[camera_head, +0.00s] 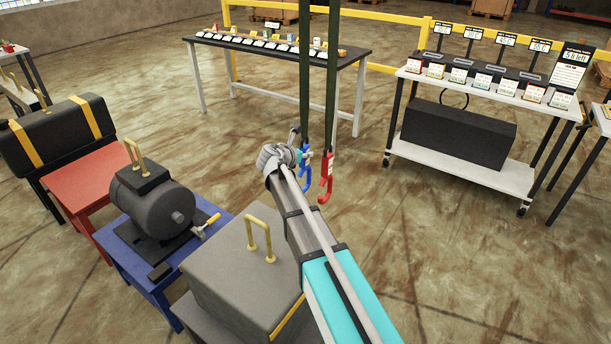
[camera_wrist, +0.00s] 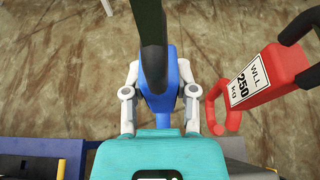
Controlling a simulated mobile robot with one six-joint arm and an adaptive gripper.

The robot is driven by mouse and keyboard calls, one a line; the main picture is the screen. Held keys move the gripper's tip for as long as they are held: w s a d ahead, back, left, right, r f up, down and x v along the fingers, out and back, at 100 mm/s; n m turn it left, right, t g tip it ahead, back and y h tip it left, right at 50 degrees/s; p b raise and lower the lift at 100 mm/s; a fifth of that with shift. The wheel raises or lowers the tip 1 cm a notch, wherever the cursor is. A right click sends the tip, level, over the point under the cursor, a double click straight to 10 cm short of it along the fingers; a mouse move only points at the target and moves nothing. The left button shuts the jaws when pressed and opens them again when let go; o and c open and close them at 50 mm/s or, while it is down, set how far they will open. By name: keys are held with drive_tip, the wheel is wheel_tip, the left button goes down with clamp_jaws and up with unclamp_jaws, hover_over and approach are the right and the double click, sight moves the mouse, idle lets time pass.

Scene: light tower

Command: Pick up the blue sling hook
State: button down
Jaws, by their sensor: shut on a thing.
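The blue sling hook (camera_head: 304,171) hangs from a dark green sling beside the red hook. It also shows in the wrist view (camera_wrist: 161,104), between the two fingers of my gripper (camera_wrist: 160,100). The fingers press on it from both sides, and the dark sling runs up from it across the picture. The hook's lower part is hidden behind the teal part of my wrist. In the head view my gripper (camera_head: 297,153) is at the hook, partly hidden by my arm. The red hook (camera_wrist: 262,83), marked WLL 250 kg, hangs apart to the right of my gripper; it also shows in the head view (camera_head: 326,178).
A grey block (camera_head: 238,275) with a yellow handle stands below and left of my arm. A dark motor (camera_head: 160,205) sits on a blue table (camera_head: 142,262). A white trolley (camera_head: 470,175) stands at right and a dark table (camera_head: 345,56) at the back. Floor right of the hooks is clear.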

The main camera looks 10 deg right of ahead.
sight(301, 145)
drive_tip(key=shift+r, duration=0.2)
wheel_tip(301, 145, up, 3)
drive_tip(key=p, duration=0.3)
drive_tip(key=shift+f, duration=0.1)
drive_tip(key=s+a+r+p, duration=0.1)
drive_tip(key=s+r+p, duration=0.8)
drive_tip(key=s, duration=0.5)
drive_tip(key=shift+a+r+p, duration=0.25)
drive_tip(key=shift+r+p, duration=0.15)
drive_tip(key=shift+p, duration=0.15)
idle(0.5)
